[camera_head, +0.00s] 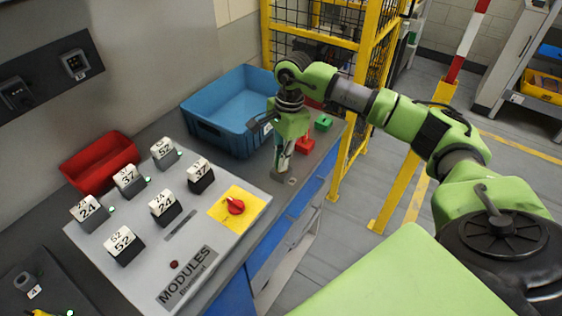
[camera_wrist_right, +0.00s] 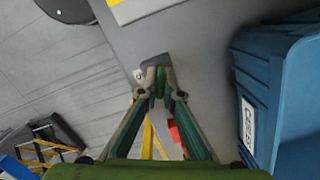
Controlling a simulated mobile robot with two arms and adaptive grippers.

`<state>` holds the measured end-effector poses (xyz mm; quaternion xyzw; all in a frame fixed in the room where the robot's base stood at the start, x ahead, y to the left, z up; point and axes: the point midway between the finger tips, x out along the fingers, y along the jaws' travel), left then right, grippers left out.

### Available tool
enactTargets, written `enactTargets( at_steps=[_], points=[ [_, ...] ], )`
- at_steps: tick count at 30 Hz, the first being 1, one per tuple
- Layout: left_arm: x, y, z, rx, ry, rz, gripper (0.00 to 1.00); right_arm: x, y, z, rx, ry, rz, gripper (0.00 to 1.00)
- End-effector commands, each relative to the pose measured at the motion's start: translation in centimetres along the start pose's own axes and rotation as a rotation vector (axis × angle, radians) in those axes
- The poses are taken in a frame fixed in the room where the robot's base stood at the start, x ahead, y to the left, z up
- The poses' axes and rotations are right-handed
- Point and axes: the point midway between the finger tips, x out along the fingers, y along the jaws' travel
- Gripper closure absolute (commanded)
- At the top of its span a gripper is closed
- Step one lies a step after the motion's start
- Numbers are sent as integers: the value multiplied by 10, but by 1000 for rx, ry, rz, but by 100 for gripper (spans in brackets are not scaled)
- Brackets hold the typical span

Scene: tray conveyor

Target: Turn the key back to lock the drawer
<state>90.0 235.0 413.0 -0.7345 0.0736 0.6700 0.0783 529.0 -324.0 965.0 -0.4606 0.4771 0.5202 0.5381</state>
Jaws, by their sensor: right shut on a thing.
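My right gripper (camera_head: 282,168) points down at the grey worktop beside the blue bin. Its fingertips are closed together in the right wrist view (camera_wrist_right: 159,88). A small green piece (camera_wrist_right: 160,80) shows between them, which appears to be the key; its shape is mostly hidden by the fingers. A small dark grey block (camera_wrist_right: 154,62) lies right at the fingertips, and it also shows in the head view (camera_head: 279,177). A small pale round fitting (camera_wrist_right: 139,75) is beside it. The key's turn angle cannot be told. My left gripper is not in view.
The blue bin (camera_head: 212,126) stands close to the right gripper. Red (camera_head: 305,146) and green (camera_head: 324,122) small items lie behind it. The module panel (camera_head: 140,262), with a red knob (camera_head: 236,206) on yellow, is at the left. Blue drawer fronts (camera_head: 269,254) are below the worktop edge.

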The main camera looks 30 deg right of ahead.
Motion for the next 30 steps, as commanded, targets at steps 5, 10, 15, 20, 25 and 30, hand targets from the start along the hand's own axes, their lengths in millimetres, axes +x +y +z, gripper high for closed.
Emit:
enactTargets(
  at_steps=[5,10,15,20,25,30],
  points=[
    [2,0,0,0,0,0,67,-1,-1,0,-34,-1,0,100],
    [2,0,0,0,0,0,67,-1,-1,0,-35,-1,1,100],
    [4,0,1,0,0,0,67,0,-1,0,-53,0,2,100],
    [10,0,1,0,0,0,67,0,-1,0,-122,1,11,100],
    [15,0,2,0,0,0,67,0,-1,0,-203,0,20,100],
    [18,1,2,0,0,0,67,0,-1,0,-274,0,31,100]
  ],
)
